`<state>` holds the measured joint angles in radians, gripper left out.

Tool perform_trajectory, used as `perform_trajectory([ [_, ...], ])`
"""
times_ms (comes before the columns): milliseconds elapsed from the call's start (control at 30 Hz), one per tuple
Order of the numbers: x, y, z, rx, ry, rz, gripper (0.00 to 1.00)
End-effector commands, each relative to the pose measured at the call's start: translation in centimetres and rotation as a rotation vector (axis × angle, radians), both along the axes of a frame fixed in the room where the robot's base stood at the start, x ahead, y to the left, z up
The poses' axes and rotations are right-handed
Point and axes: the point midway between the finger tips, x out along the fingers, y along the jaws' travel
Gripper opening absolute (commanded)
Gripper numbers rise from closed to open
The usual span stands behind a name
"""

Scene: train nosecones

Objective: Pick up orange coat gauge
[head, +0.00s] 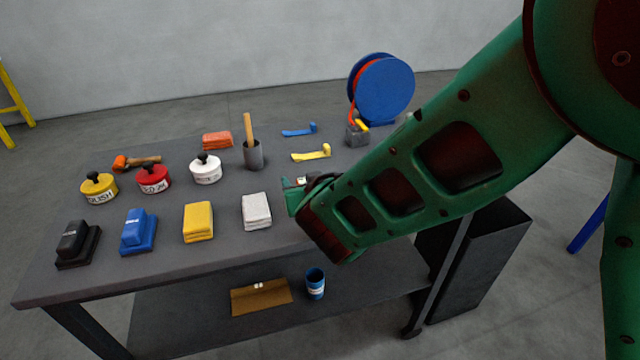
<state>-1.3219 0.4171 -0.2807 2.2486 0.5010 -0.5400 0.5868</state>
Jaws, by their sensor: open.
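I cannot make out an orange coat gauge on the table. A blue tool (300,129) and a yellow tool (312,153), alike in shape with a flat strip and a raised end, lie toward the right back and may be coat gauges. My gripper (293,190) is open over the right part of the table, in front of the yellow tool. My forearm hides most of it and the tabletop beneath and behind it. I see nothing held in the visible part.
A wooden-handled tool stands in a grey cup (254,155). Folded orange (217,140), yellow (198,222) and white (257,211) cloths, lidded tins and sanding blocks cover the left and middle. A blue reel (384,88) stands at the back right. A lower shelf (200,316) holds a blue can (315,284).

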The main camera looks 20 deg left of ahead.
Motion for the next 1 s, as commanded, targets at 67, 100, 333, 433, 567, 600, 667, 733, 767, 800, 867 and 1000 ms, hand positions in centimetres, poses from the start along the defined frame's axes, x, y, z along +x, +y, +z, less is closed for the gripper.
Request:
perform_trajectory([
  [67, 0.49, 0.28, -0.18, 0.0, -0.001, -0.001, 0.58],
  [100, 0.6, 0.35, -0.23, 0.001, -0.001, 0.0, 0.58],
  [333, 0.64, 0.37, -0.28, 0.0, 0.0, 0.0, 0.58],
  [433, 0.63, 0.37, -0.27, 0.0, 0.0, 0.0, 0.34],
  [567, 0.64, 0.36, -0.28, 0.001, 0.0, 0.0, 0.1],
  [600, 0.65, 0.35, -0.25, 0.001, 0.0, 0.0, 0.1],
  [667, 0.66, 0.34, -0.25, 0.001, -0.001, -0.001, 0.1],
  [733, 0.66, 0.33, -0.26, 0.001, -0.001, -0.001, 0.1],
  [767, 0.66, 0.32, -0.25, 0.001, -0.001, -0.001, 0.1],
  [800, 0.67, 0.31, -0.22, 0.001, -0.001, -0.001, 0.1],
  [867, 0.69, 0.29, -0.1, 0.002, 0.0, -0.002, 0.1],
  [1000, 0.72, 0.27, 0.62, 0.002, 0.0, -0.003, 0.1],
])
